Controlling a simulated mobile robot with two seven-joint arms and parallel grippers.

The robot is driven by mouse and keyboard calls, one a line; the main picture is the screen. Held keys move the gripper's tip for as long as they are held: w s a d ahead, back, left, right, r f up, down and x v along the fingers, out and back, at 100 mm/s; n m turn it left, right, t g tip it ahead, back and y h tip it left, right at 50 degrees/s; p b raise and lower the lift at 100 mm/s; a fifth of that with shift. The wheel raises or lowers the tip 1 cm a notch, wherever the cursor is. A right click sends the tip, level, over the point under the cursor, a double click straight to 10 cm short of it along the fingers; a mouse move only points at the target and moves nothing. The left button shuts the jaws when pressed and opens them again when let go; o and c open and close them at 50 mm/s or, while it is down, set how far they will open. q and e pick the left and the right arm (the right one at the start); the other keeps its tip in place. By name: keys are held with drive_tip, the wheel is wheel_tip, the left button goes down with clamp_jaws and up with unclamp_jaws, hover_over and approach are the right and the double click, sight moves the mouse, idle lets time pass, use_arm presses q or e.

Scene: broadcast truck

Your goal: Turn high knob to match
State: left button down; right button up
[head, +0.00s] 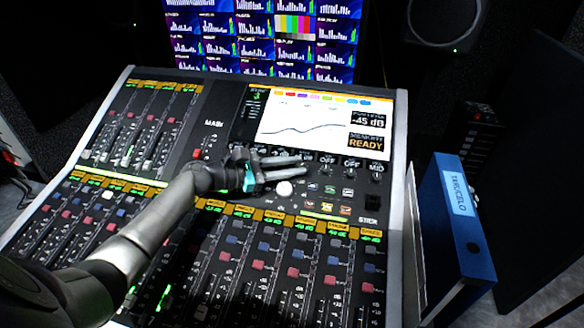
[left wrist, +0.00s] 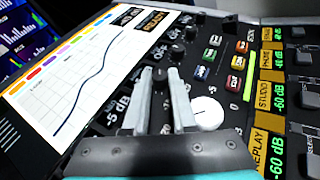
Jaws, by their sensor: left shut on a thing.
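A mixing console (head: 398,130) has a row of small dark knobs under its lit screen (head: 310,120). My left gripper (head: 304,164) reaches over the console's middle, its fingers pointing right along this row. In the left wrist view, its two grey fingertips (left wrist: 160,74) are close together around a small dark knob, mostly hidden between them. I cannot read which knob this is or its pointer angle. Free knobs stand just beyond, one with an OFF readout (head: 327,160) and the end one with a MID readout (head: 376,167). The screen shows "-45 dB" and "READY". My right gripper is out of view.
A large white knob (head: 285,188) stands close beside the fingers; it also shows in the left wrist view (left wrist: 207,113). Coloured buttons (head: 328,190) lie right of it. Fader rows fill the console's front. A blue binder (head: 458,215) stands at its right side.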

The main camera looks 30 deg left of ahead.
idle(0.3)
use_arm(q)
drive_tip(key=c, duration=0.7)
unclamp_jaws()
drive_tip(key=shift+d, duration=0.1)
drive_tip(key=shift+c, duration=0.2)
drive_tip(key=p+v, duration=0.2)
drive_tip(key=v, duration=1.3)
drive_tip(key=shift+s, duration=0.1)
